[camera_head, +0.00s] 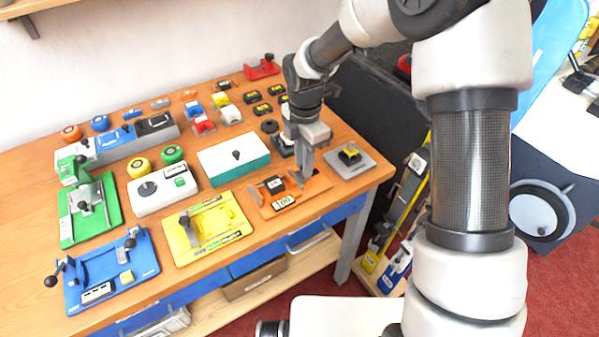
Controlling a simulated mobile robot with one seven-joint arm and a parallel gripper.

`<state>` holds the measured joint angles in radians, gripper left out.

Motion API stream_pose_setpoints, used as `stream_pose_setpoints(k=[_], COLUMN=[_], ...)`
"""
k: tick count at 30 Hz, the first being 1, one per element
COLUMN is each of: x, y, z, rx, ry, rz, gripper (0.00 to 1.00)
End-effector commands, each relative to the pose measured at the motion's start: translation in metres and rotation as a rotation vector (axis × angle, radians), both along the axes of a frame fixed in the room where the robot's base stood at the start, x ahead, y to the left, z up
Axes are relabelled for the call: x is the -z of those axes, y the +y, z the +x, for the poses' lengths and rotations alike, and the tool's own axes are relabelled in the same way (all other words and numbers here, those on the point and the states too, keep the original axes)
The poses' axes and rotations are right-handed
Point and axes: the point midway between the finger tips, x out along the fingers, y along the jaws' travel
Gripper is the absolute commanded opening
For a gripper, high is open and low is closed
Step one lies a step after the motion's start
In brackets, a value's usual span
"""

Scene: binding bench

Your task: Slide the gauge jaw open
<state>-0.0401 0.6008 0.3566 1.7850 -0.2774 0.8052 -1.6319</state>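The gauge is an orange plate (316,186) near the right front edge of the bench, with a small display reading something like "00" and dark blocks on top. My gripper (302,177) points down over the right part of the gauge, its fingertips at or just above the dark parts there. The fingers hide part of the gauge, so the jaw is hard to make out. I cannot tell whether the fingers touch the jaw or how far apart they are.
Left of the gauge are a yellow fixture (185,247) and a teal-and-white box (213,175). A grey plate with a yellow-and-black knob (350,155) stands close on the right. Several small blocks and the red device (262,68) are behind. The bench's front edge is near.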

Motion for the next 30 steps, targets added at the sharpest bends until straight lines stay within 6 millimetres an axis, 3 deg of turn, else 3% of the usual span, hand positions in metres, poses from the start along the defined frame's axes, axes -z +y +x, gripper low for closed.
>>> stream_pose_setpoints(k=[24, 25, 30], x=[0.0, 0.0, 0.0], y=[-0.009, -0.009, -0.009], z=[0.007, 0.007, 0.006], rx=[0.0, 0.0, 0.0], ry=[0.0, 0.0, 0.0], rz=[0.0, 0.0, 0.0], gripper=[0.06, 0.22, 0.25])
